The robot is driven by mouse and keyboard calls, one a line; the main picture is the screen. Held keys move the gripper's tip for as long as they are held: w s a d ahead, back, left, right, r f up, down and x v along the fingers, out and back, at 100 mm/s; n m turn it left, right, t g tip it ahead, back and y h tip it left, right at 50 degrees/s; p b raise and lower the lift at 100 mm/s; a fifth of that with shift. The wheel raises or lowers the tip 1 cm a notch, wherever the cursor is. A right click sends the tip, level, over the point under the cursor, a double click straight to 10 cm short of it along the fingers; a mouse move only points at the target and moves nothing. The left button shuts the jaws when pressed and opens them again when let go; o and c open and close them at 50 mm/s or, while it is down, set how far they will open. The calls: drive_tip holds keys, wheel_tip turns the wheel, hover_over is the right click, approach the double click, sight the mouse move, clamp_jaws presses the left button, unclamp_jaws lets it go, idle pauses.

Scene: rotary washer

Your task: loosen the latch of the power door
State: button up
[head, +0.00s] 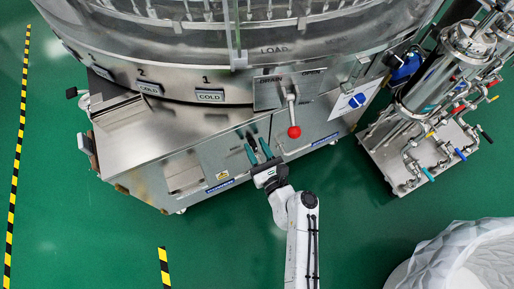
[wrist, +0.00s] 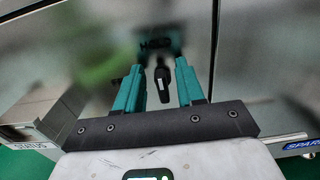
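The power door appears to be the flat, shiny metal panel on the washer's lower front (head: 217,153), and the same panel fills the middle of the wrist view (wrist: 110,45). A small black latch (wrist: 162,85) shows on it in the wrist view, with a dark part above it. My gripper (head: 258,149) is in front of this panel, its teal fingers pointing at it. In the wrist view my gripper (wrist: 160,68) is open, with one finger on each side of the latch. I cannot tell whether either finger touches it. The latch cannot be made out in the head view.
A lever with a red knob (head: 293,131) sticks out right of my gripper. A grey box labelled STATUS (wrist: 50,120) is at the left in the wrist view. A piping skid (head: 430,120) stands at right, and a white bin (head: 455,262) at lower right.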

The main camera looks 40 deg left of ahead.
drive_tip(key=shift+c, duration=0.2)
clamp_jaws()
drive_tip(key=shift+f, duration=0.1)
drive_tip(key=n+b, duration=0.1)
drive_tip(key=n, duration=0.1)
drive_tip(key=n+b, duration=0.1)
drive_tip(key=b, duration=0.1)
drive_tip(key=shift+s+f+n, duration=0.15)
drive_tip(key=shift+s+n, duration=0.15)
drive_tip(key=shift+n, duration=0.1)
drive_tip(key=shift+s+a+f+n+b, duration=0.1)
drive_tip(key=shift+s+f+n+b, duration=0.1)
drive_tip(key=shift+n+b, duration=1.65)
drive_tip(key=shift+s+a+f+n+b, duration=0.1)
drive_tip(key=shift+f+n+b, duration=0.15)
drive_tip(key=shift+n+b, duration=1.55)
drive_tip(key=shift+s+a+f+n+b, duration=0.15)
drive_tip(key=shift+n+b, duration=0.8)
drive_tip(key=shift+n, duration=1.8)
drive_tip(key=shift+d, duration=0.1)
